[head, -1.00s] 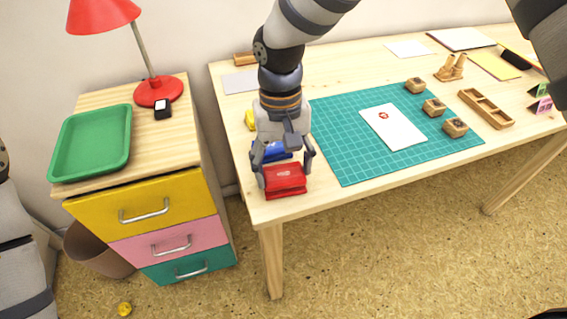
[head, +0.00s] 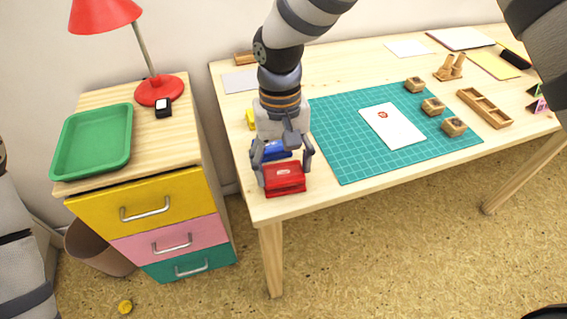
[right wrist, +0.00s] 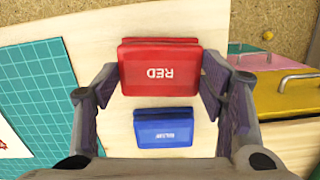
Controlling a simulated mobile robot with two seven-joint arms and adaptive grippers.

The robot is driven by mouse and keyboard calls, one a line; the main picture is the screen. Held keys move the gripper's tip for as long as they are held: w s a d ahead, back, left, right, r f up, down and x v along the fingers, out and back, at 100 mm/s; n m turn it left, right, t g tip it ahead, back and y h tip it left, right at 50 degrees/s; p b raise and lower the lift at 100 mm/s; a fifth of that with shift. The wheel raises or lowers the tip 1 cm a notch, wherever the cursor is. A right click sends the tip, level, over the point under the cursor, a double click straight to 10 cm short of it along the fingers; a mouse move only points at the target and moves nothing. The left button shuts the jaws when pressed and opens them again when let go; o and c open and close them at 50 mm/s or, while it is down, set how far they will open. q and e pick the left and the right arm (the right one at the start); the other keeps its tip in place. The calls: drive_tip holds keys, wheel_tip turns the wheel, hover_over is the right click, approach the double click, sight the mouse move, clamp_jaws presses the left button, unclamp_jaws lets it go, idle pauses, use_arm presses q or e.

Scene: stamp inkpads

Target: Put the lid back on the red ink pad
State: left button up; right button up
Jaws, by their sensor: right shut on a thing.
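The red ink pad (head: 286,188) is at the near left corner of the table. Its red lid (head: 284,172), marked RED, is over it; the lid also shows in the right wrist view (right wrist: 160,72). My right gripper (head: 286,174) is shut on the lid, one finger at each side. In the right wrist view its fingers (right wrist: 158,80) flank the lid. A second red edge shows behind the lid. I cannot tell whether the lid is fully seated. My left gripper is not in view.
A blue ink pad (right wrist: 164,128) lies close beside the red one, and a yellow one (head: 250,118) beyond it. A teal cutting mat (head: 345,155) with paper and wooden stamps lies to the right. A drawer cabinet (head: 160,205) stands left of the table.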

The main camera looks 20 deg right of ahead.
drive_tip(key=shift+f, duration=0.55)
idle(1.4)
drive_tip(key=o, duration=0.9)
drive_tip(key=shift+o, duration=0.3)
drive_tip(key=shift+o, duration=1.2)
drive_tip(key=shift+r, duration=0.1)
drive_tip(key=shift+r+p, duration=0.35)
drive_tip(key=shift+r, duration=3.05)
drive_tip(key=shift+c, duration=0.2)
